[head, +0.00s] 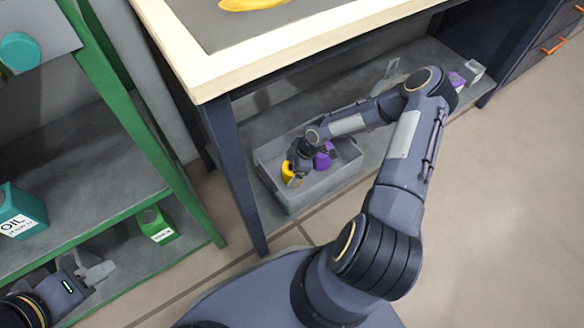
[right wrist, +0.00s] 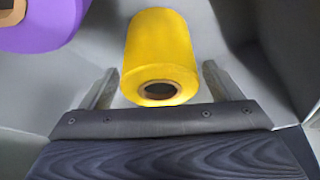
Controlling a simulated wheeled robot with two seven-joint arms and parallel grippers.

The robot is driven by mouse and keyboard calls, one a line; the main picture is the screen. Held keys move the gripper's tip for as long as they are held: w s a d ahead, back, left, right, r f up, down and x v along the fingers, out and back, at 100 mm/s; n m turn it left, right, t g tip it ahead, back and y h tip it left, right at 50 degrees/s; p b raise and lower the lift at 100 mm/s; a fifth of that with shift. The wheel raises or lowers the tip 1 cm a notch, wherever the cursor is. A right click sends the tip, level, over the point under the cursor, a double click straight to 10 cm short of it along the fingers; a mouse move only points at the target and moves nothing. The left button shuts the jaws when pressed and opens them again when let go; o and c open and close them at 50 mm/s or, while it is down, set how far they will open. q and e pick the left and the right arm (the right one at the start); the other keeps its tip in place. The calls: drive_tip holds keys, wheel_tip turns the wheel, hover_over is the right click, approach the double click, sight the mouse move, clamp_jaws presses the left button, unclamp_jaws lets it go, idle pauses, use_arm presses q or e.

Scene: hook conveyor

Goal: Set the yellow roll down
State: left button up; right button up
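The yellow roll (head: 287,179) is inside a grey bin (head: 296,206) on the low shelf under the table. In the right wrist view the yellow roll (right wrist: 160,50) lies with its brown core end facing my gripper. My right gripper (right wrist: 161,70) is open, with one finger on each side of the roll and a small gap showing at both sides. In the head view my right gripper (head: 297,170) is down in the bin and partly hides the roll. My left gripper (head: 98,270) is at the lower left by the green shelf; its opening is unclear.
A purple roll (head: 323,158) is beside the yellow one in the bin, also at the upper left of the right wrist view (right wrist: 45,25). A table leg (head: 236,175) stands just left of the bin. A green rack (head: 150,150) holds teal and green containers.

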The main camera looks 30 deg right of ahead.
drive_tip(key=shift+r, duration=0.2)
drive_tip(key=p+v, duration=0.5)
drive_tip(key=v, duration=0.7)
